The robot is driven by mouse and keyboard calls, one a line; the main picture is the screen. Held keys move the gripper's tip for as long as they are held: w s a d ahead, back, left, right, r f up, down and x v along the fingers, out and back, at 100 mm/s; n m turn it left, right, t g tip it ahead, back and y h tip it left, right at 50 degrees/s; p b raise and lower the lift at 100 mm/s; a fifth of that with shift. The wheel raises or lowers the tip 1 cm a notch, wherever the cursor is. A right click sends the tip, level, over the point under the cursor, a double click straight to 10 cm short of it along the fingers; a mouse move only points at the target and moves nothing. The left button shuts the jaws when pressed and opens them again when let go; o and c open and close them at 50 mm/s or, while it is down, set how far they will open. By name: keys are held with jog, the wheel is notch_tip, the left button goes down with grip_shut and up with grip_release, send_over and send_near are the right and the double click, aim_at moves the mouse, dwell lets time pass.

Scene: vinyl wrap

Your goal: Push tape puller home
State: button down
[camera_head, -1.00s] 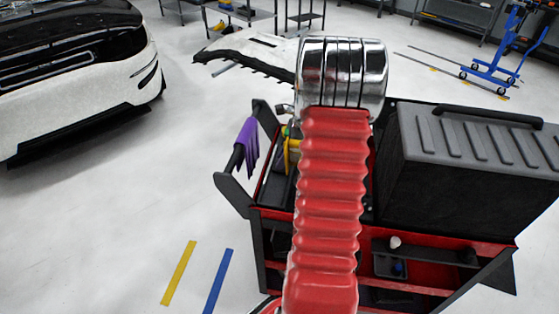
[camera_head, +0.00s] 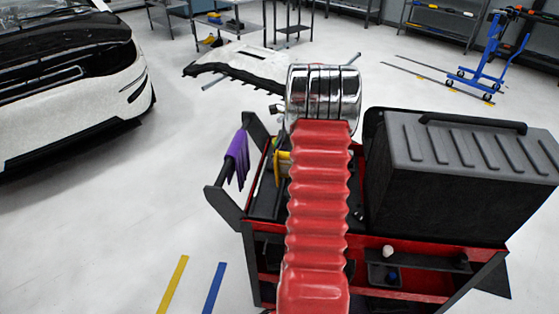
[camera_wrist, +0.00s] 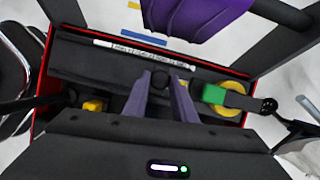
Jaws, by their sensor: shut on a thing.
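My gripper (camera_wrist: 160,84) points down over the cart's tray in the wrist view. I cannot tell the rest of the puller's shape. A yellow tape roll (camera_wrist: 229,88) with a green block (camera_wrist: 214,94) lies to the right of the fingers, apart from them. A white strip with dark lettering (camera_wrist: 145,53) lies beyond the fingertips. In the head view my red arm hides the gripper.
The cart (camera_head: 430,240) has a black ribbed case (camera_head: 450,180) on its right. A purple cloth (camera_head: 237,158) hangs at its left side and shows in the wrist view (camera_wrist: 190,15). Yellow (camera_head: 172,284) and blue (camera_head: 214,288) strips lie on the open floor left.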

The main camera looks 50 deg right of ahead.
jog(key=shift+w+d, duration=0.2)
jog(key=shift+d, duration=0.05)
jog(key=c, duration=1.5)
grip_release()
jog(key=shift+o, duration=0.2)
jog(key=shift+s+r, duration=0.1)
jog(key=shift+r, duration=0.05)
jog(key=v, duration=1.3)
jog(key=shift+r, duration=0.2)
